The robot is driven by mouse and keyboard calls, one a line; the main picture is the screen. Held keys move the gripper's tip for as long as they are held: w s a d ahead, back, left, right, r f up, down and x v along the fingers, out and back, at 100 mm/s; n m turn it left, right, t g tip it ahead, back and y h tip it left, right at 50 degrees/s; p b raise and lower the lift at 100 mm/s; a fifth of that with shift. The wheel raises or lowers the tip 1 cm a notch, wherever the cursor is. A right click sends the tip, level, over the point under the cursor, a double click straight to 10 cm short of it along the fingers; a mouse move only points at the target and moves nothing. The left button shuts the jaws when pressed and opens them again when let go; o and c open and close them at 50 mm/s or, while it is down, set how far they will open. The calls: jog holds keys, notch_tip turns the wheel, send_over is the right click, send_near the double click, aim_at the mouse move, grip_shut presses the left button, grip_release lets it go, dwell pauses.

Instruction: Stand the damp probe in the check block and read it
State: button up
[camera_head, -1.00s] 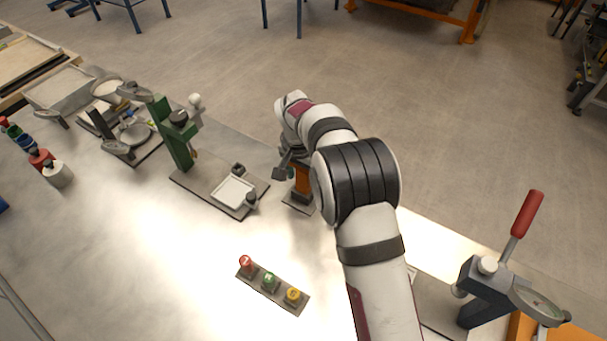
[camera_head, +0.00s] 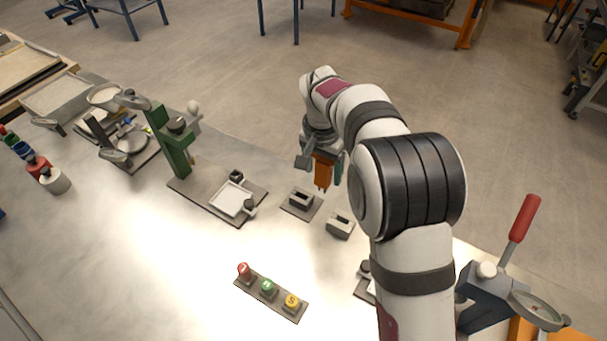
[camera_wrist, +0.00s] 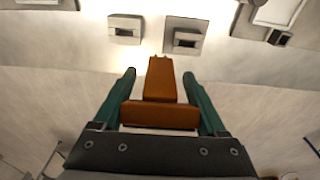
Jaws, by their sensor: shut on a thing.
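The orange damp probe (camera_head: 322,176) is between the green fingers of my gripper (camera_head: 327,164), which is shut on it. It hangs above the far edge of the bench, clear of the blocks. In the wrist view the probe (camera_wrist: 160,82) points away from my gripper (camera_wrist: 159,75), with its narrow end toward two slotted blocks. One slotted block (camera_head: 301,199) sits on a dark plate. A second, paler slotted block (camera_head: 341,225) stands to its right. Both blocks show empty slots; they also appear in the wrist view (camera_wrist: 184,38) and (camera_wrist: 125,30). I cannot tell by marking which is the check block.
A plate with a white tray (camera_head: 232,198) and a green stand (camera_head: 172,140) lies left of the blocks. A strip of red, green and yellow buttons (camera_head: 268,288) lies in front. A red-handled press (camera_head: 525,217) stands right. The bench between is clear.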

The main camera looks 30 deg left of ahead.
jog(key=s+d+r, duration=0.1)
jog(key=s+d, duration=0.1)
jog(key=d, duration=0.5)
jog(key=shift+f, duration=2.15)
jog(key=shift+f, duration=0.2)
jog(key=shift+f, duration=0.8)
jog(key=shift+f, duration=0.3)
jog(key=shift+f, duration=0.6)
